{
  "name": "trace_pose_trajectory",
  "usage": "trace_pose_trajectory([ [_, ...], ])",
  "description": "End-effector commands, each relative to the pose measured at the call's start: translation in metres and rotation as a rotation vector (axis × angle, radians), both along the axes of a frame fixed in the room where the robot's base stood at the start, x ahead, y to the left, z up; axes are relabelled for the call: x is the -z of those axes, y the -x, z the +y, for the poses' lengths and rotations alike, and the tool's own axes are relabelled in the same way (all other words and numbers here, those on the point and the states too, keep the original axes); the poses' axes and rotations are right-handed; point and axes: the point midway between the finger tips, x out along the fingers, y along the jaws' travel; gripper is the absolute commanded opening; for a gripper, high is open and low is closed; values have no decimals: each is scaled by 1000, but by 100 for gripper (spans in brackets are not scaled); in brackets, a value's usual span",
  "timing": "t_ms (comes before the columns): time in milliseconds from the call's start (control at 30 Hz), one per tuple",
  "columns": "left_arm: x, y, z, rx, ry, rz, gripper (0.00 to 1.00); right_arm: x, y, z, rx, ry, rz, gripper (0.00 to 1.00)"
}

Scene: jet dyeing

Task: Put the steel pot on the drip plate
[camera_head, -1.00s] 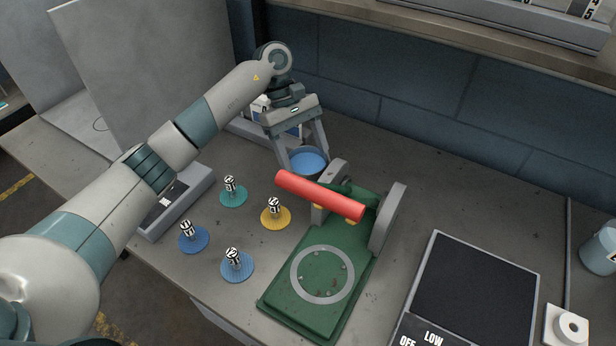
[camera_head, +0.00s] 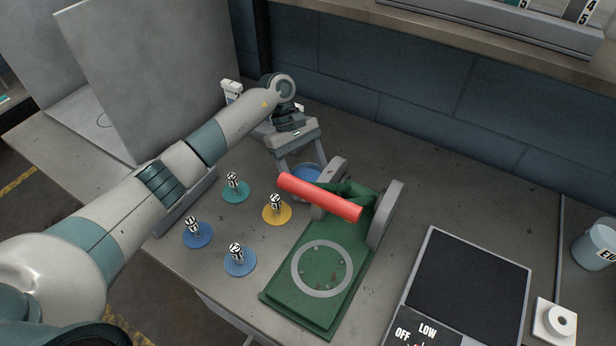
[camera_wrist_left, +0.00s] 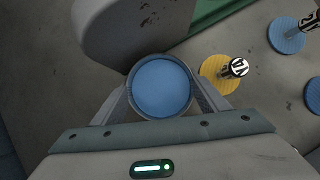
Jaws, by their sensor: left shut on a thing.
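The steel pot (camera_head: 307,174), round and filled with blue, sits between the two fingers of my left gripper (camera_head: 302,163) in the head view, behind the red handle. My left gripper is shut on it. In the left wrist view the pot (camera_wrist_left: 161,88) shows from above, with a finger on each side of its rim. Its underside is hidden, so I cannot tell if it touches the table. The green base (camera_head: 285,292) with a grey ring (camera_head: 322,268) lies nearer; I cannot tell if this is the drip plate. My right gripper is not in view.
The red handle (camera_head: 320,197) and grey upright (camera_head: 386,215) of the green device stand close to the pot. Several coloured discs with numbered posts, one yellow (camera_head: 277,213), lie left of it. A black-topped heater (camera_head: 470,290) stands right. Table behind the device is clear.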

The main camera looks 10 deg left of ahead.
Motion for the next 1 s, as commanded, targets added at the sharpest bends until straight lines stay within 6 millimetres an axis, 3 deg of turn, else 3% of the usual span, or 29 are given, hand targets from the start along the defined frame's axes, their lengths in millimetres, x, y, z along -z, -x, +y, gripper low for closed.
trace_pose_trajectory([
  [533, 8, 0, 0, 0, 0, -2, 18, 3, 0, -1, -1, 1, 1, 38],
  [567, 8, 0, 0, 0, -1, -1, 75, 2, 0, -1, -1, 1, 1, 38],
  [600, 7, 0, 0, 0, -1, -1, 84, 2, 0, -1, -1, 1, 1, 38],
  [1000, 6, 0, 0, 0, 0, 0, 86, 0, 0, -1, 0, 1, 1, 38],
])
